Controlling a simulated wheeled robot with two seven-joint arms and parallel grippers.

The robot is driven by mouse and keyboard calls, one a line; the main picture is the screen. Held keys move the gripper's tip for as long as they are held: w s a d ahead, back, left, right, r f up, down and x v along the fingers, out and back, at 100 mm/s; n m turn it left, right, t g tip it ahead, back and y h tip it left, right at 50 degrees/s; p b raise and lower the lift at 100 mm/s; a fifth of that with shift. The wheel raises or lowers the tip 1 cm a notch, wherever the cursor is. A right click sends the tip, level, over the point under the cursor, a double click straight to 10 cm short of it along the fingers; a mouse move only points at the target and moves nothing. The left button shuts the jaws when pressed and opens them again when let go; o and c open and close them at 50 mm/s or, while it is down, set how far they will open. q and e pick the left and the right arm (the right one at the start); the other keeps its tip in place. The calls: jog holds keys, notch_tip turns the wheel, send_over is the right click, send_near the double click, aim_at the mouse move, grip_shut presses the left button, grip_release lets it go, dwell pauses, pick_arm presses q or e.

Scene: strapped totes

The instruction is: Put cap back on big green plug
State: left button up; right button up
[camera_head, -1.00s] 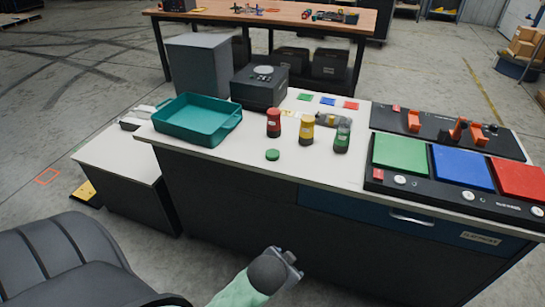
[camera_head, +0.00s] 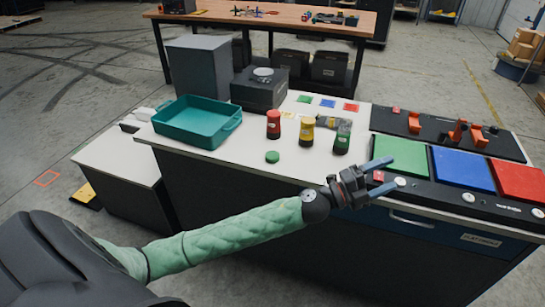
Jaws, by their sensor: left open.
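The green cap (camera_head: 272,157) lies on the white counter by its front edge, left of and in front of the plugs. My right gripper is not in view.
A teal tray (camera_head: 197,118) sits on the counter's left part, beside a dark box (camera_head: 260,90). A console with green (camera_head: 401,160), blue (camera_head: 462,169) and red (camera_head: 519,182) panels fills the right. The counter around the cap is clear.

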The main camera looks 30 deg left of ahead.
pick_arm(q)
jog(key=w+a+f+m+g+y, duration=0.25)
jog(key=a+f+m+g, duration=0.2)
jog(key=m+g, duration=0.35)
jog(key=w+a+f+m+g+y, duration=0.1)
jog(key=a+f+m+g+y, duration=0.25)
jog(key=a+m+g, duration=0.5)
jog(key=w+a+y, duration=0.1)
jog(key=a, duration=0.3)
jog(key=w+a+m+t+y, duration=0.1)
jog(key=a+y, duration=0.1)
jog(key=a, duration=0.2)
jog(key=a+y, duration=0.2)
jog(key=a, duration=0.2)
jog(key=shift+w+f+t, duration=0.15)
jog(key=shift+w+t, duration=0.1)
jog(key=shift+w, duration=0.15)
jog(key=a+r+y, duration=0.1)
jog(key=a, duration=0.3)
jog(key=a+r+y, duration=0.1)
jog(key=a, duration=0.3)
jog(key=a+r+y, duration=0.1)
jog(key=a+y, duration=0.1)
jog(key=a, duration=0.2)
jog(key=shift+w+a+n, duration=0.2)
jog(key=shift+n, duration=0.15)
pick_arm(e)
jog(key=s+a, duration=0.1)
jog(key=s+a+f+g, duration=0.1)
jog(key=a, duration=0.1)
